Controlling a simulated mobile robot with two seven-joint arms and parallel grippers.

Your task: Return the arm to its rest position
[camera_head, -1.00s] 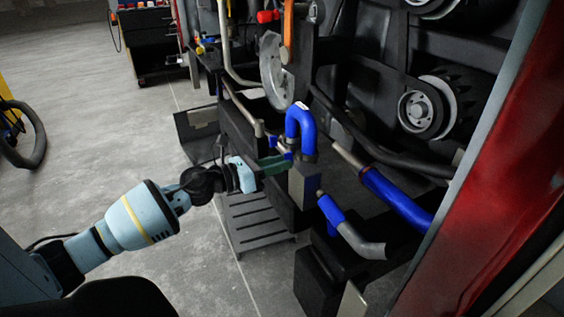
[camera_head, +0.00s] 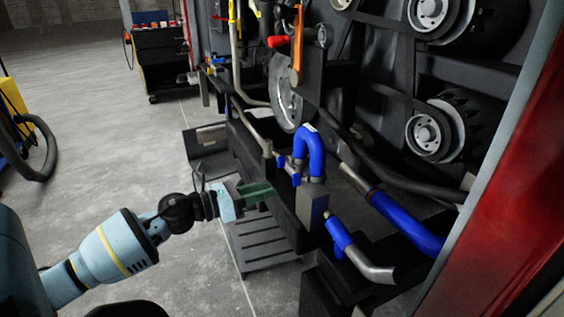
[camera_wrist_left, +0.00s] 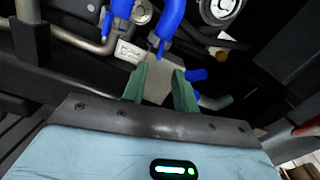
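My left arm comes in from the lower left of the head view. Its left gripper (camera_head: 262,190) has green fingers and points right, toward the engine bay. In the left wrist view the two green fingers (camera_wrist_left: 160,78) stand apart with nothing between them, so the gripper is open and empty. In the head view it is left of and below a blue bent hose (camera_head: 309,150), with a gap between them. Blue hose parts also show beyond the fingers in the left wrist view (camera_wrist_left: 171,17). My right gripper is not in view.
A grey metal block (camera_head: 311,205) and a second blue hose piece (camera_head: 338,234) are right of the gripper. A slatted step (camera_head: 262,240) lies below. A red panel (camera_head: 500,220) bounds the right side. Open concrete floor (camera_head: 90,180) is at the left.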

